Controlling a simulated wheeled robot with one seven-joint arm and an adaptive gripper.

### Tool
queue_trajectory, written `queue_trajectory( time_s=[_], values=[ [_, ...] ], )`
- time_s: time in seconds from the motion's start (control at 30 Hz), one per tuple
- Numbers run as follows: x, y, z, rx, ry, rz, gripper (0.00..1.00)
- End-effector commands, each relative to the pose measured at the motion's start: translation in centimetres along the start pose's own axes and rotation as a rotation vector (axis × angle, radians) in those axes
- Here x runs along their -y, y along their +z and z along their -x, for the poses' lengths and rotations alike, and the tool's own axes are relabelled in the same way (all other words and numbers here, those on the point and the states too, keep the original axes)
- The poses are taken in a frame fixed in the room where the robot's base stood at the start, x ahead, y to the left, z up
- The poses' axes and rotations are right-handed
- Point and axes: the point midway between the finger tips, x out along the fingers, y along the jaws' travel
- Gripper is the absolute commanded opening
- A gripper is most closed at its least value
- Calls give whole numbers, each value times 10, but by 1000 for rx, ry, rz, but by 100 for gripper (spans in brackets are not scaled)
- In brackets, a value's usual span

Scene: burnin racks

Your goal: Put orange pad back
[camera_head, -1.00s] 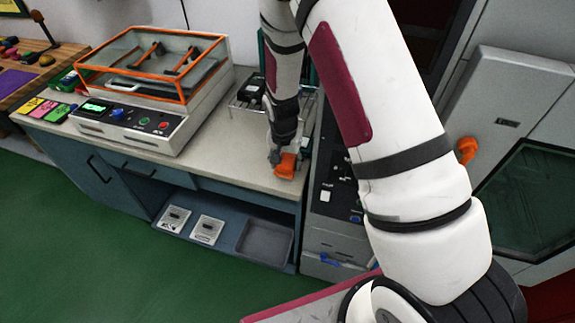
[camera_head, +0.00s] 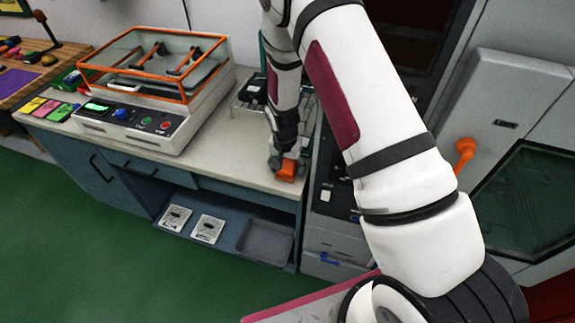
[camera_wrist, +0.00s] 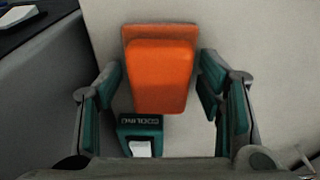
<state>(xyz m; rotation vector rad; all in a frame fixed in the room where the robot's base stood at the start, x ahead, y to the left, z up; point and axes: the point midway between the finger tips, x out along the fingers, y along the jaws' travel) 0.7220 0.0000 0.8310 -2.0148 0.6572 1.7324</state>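The orange pad (camera_head: 287,171) lies at the front right corner of the light counter (camera_head: 225,160), near its edge. In the wrist view the orange pad (camera_wrist: 160,75) is a rounded block on a wider orange back part. My gripper (camera_head: 279,160) is down over it. In the wrist view my gripper (camera_wrist: 160,75) has its teal-padded fingers apart, one on each side of the pad, with narrow gaps visible. A teal block (camera_wrist: 140,132) with lettering and a white patch shows just below the pad in that view. In the head view my gripper partly hides the pad.
An orange-framed clear-lidded machine (camera_head: 150,90) stands on the counter to the left. A wire rack with a black item (camera_head: 252,90) is behind my gripper. A grey tray (camera_head: 265,241) sits on the shelf below. A tall dark-panelled cabinet (camera_head: 328,205) adjoins the counter's right end.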

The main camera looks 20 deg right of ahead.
Motion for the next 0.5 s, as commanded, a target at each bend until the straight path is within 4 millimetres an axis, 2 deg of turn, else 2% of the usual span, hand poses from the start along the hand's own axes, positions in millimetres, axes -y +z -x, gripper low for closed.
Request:
queue_trajectory(
  time_s=[0.33,0.5],
  values=[
    [0,0,2,0,0,0,71],
    [1,-1,16,-2,-1,0,71]
  ],
)
